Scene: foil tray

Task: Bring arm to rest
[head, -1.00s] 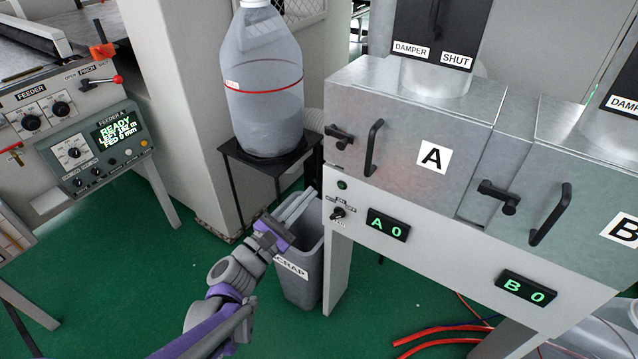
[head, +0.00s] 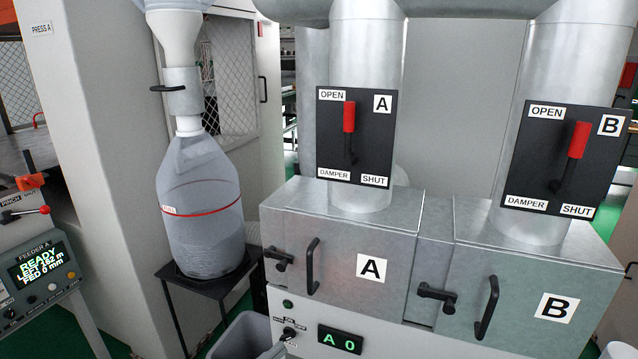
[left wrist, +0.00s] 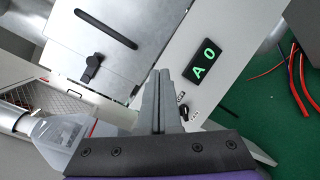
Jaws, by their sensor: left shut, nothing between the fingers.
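The rest of my left arm is below the head view's edge. My right gripper is not in view.
Metal boxes A (head: 330,245) and B (head: 540,275) stand ahead, with black handles sticking out. A clear jug (head: 200,205) stands on a black stand (head: 205,283) at the left. Red hoses (left wrist: 298,75) lie on the green floor (left wrist: 255,115).

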